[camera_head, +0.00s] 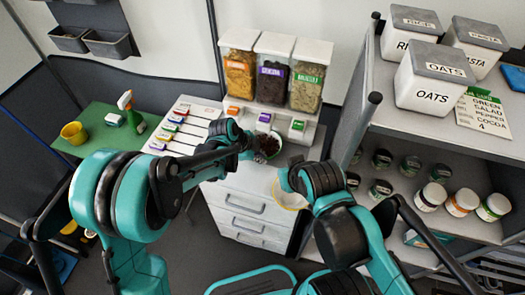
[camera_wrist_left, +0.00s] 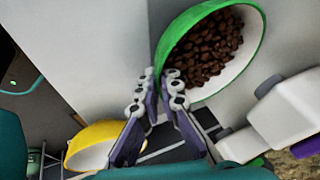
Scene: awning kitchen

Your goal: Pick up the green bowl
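The green bowl (camera_head: 270,146), filled with dark brown pieces, is on the white counter below the food dispensers in the head view. In the left wrist view the bowl (camera_wrist_left: 258,62) shows its green rim and white inside. My left gripper (camera_wrist_left: 161,80) is at the bowl's near rim, its fingertips close together with the rim between them; it looks shut on it. In the head view the left gripper (camera_head: 246,142) hides part of the bowl. My right gripper (camera_head: 285,181) is beside a yellow-rimmed bowl (camera_head: 290,207); its fingers are mostly hidden.
Dispensers (camera_head: 272,72) stand behind the bowl. A panel of labelled white levers (camera_head: 185,124) lies to the left. A shelf with white canisters (camera_head: 433,78) and jars (camera_head: 462,199) stands to the right. A green table (camera_head: 97,133) carries a yellow cup (camera_head: 74,133) and a spray bottle (camera_head: 133,113).

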